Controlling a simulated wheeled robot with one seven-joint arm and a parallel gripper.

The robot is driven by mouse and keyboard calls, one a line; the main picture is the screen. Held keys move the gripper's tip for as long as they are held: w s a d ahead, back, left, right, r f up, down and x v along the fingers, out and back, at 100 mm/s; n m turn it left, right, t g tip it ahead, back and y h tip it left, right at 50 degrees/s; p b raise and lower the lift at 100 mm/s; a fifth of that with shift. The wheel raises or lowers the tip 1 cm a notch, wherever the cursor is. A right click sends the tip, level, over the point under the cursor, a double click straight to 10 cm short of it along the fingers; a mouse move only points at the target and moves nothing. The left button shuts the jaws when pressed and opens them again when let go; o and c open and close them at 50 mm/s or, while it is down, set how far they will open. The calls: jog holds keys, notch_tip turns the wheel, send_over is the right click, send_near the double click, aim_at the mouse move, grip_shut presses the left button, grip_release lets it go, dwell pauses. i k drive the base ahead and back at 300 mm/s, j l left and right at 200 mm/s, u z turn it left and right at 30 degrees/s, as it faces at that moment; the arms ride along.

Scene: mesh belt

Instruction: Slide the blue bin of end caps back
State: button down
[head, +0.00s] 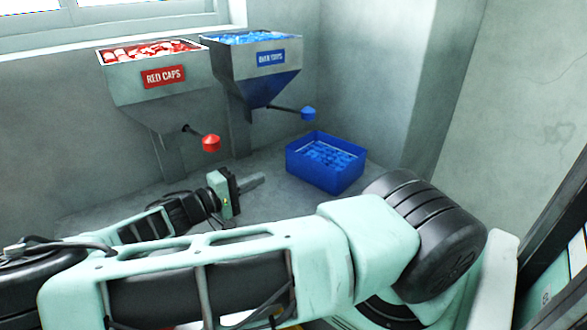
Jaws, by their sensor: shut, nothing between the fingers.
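The blue bin (322,178) is an open-topped box on the grey floor, right of the middle. Blue end caps (328,156) lie inside it. It stands in front of and to the right of the blue-filled hopper. My gripper (258,181) is shut and empty, to the left of the bin with a gap between them. Its fingers point right, toward the bin's left side. The bin's lower right edge comes close to my arm in the picture; I cannot tell the true distance.
A hopper with a red label (164,77) and a red knob (211,143) stands at the back left. Beside it stands a hopper with a blue label (271,57) and a blue knob (308,114), near the bin. A wall and corner pillar rise behind the bin. Some floor is clear left of it.

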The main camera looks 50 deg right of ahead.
aim_at(330, 164)
jog(key=k, duration=1)
